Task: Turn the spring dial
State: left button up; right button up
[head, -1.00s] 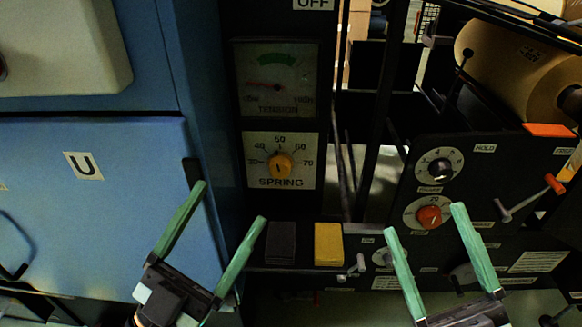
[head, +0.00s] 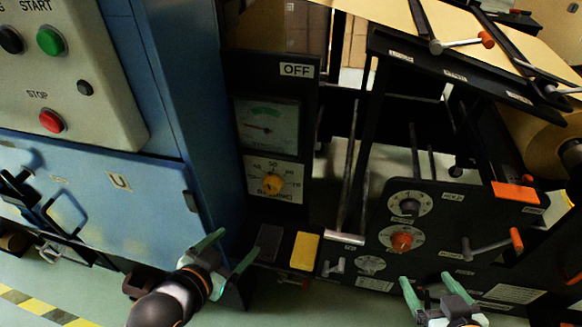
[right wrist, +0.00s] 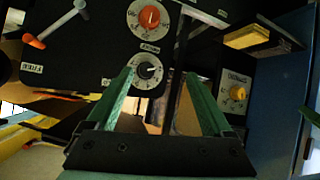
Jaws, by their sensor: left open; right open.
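The spring dial is a yellow knob (head: 272,184) on a white plate marked SPRING, under the tension gauge (head: 268,125) on a dark column. It also shows in the right wrist view (right wrist: 238,93), to the right of the fingers. My left gripper (head: 240,244) is open and empty, below and left of the dial, with its green fingers pointing up and right. My right gripper (head: 426,279) is open and empty at the lower right, well away from the dial. Its fingers frame a small white dial in the right wrist view (right wrist: 160,76).
A black block and a yellow block (head: 304,250) jut out below the spring dial. The blue cabinet (head: 125,205) stands close to its left. To the right, a black panel carries an orange knob (head: 401,241) and crank handles (head: 492,245).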

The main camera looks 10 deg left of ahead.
pick_arm(q)
jog(key=s+g+p, duration=0.2)
jog(key=p, duration=0.2)
pick_arm(e)
jog(key=s+f+g+p, duration=0.2)
jog(key=s+f+g, duration=0.1)
jog(key=s+g, duration=0.3)
pick_arm(q)
jog(key=m+t+y, duration=0.1)
jog(key=m+t, duration=0.2)
jog(key=t, duration=0.5)
send_near(270, 190)
jog(key=w, duration=0.4)
jog(key=w+b, duration=0.1)
jog(key=w, duration=0.4)
jog(key=shift+w+d+f, duration=0.15)
jog(key=shift+w+d, duration=0.05)
pick_arm(e)
jog(key=a+f+t+y, duration=0.1)
jog(key=a+f+t, duration=0.2)
jog(key=a+f, duration=0.2)
jog(key=shift+w+a+f+m+t+y, duration=0.15)
jog(key=shift+w+f+m+t+y, duration=0.2)
jog(key=shift+f, duration=0.5)
pick_arm(q)
grip_shut()
